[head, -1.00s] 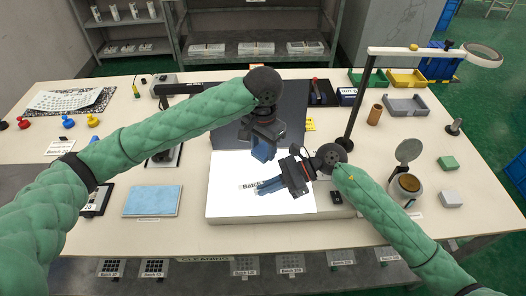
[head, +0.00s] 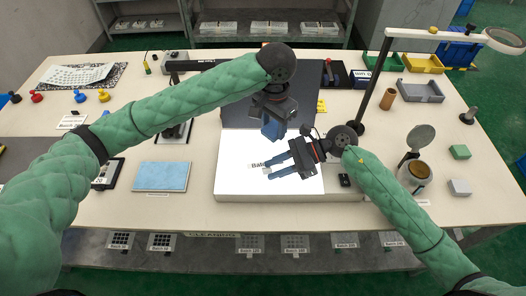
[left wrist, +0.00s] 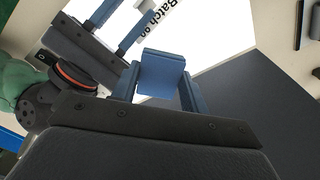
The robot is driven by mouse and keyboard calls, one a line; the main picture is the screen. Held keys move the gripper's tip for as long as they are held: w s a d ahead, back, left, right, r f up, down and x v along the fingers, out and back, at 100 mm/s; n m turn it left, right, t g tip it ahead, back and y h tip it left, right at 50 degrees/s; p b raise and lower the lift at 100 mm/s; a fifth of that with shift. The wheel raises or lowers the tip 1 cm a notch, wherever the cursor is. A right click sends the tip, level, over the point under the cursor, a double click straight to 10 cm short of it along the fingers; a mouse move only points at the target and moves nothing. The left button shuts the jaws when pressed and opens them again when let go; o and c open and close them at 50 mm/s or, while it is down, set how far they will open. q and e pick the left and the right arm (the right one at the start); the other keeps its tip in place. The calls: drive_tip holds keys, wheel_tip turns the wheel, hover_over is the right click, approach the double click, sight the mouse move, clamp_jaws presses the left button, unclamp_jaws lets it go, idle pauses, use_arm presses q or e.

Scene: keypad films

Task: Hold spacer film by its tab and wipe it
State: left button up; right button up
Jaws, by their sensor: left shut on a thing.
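My left gripper (head: 272,132) is over the white lit panel (head: 235,180), fingers pointing down. In the left wrist view its fingers (left wrist: 160,90) are shut on a small blue block (left wrist: 162,72). My right gripper (head: 268,167) is low over the panel, blue fingers apart and pointing left; it also shows in the left wrist view (left wrist: 120,25). White shows between its fingers. A label reading "Batch" (head: 257,166) lies on the panel by its fingertips, partly covered. I cannot make out the clear film's outline or whether the right fingers touch it.
A light blue cloth (head: 162,176) lies left of the panel. A dark surface (head: 236,110) is behind it. A lamp post (head: 374,85), a jar (head: 413,172) and a round mirror-like disc (head: 420,137) stand to the right.

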drive_tip(key=shift+v, duration=4.5)
drive_tip(key=shift+r, duration=0.15)
wheel_tip(320, 180, up, 5)
drive_tip(key=shift+f, duration=0.1)
